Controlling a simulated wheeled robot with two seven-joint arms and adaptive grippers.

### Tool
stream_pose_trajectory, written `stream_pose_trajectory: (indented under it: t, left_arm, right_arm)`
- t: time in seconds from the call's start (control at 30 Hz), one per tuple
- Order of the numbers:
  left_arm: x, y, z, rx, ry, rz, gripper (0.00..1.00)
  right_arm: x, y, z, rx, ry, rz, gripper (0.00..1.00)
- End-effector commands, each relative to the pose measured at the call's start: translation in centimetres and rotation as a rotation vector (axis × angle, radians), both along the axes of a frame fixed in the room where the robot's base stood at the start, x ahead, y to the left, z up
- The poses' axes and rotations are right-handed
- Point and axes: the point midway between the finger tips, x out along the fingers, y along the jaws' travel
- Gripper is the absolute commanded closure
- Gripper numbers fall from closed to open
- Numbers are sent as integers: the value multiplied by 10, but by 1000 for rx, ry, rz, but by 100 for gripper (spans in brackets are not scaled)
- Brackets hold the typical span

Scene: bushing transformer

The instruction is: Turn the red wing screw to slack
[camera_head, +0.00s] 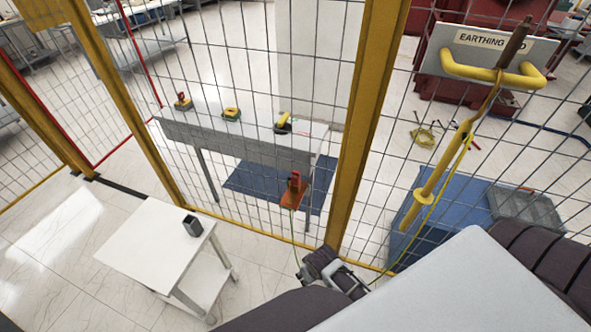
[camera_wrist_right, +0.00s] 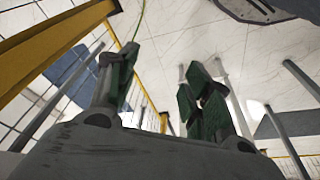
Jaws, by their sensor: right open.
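A red wing screw (camera_head: 294,180) sits on top of an orange clamp (camera_head: 292,197) at the wire fence, left of the thick yellow post. A green-yellow cable hangs from the clamp. My right gripper (camera_head: 325,262) is below and slightly right of the clamp, apart from it. In the right wrist view my right gripper (camera_wrist_right: 160,85) has its fingers spread, with nothing between them. The screw and clamp cannot be made out there; a thin cable (camera_wrist_right: 141,20) shows at the top. My left gripper is not in view.
A yellow earthing rod (camera_head: 437,178) hangs on the fence at right under a sign (camera_head: 490,55). A small white table (camera_head: 150,245) with a dark cup (camera_head: 192,226) stands at lower left. Behind the fence are a grey bench (camera_head: 240,140) and a blue box (camera_head: 455,205).

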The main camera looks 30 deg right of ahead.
Motion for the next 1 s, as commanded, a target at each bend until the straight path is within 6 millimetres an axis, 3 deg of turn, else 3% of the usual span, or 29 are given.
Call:
stream_pose_trajectory:
  t: [0.1, 0.4, 0.6, 1.0]
  left_arm:
    - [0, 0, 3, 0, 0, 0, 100]
    - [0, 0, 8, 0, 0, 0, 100]
    - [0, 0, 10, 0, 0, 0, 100]
    - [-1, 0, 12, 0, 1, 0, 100]
  right_arm:
    - [13, -3, 40, -3, -14, -16, 50]
    - [45, -22, 127, -21, -28, -104, 50]
    - [69, -39, 159, -36, -21, -189, 50]
    - [125, -71, 194, -42, 7, -381, 50]
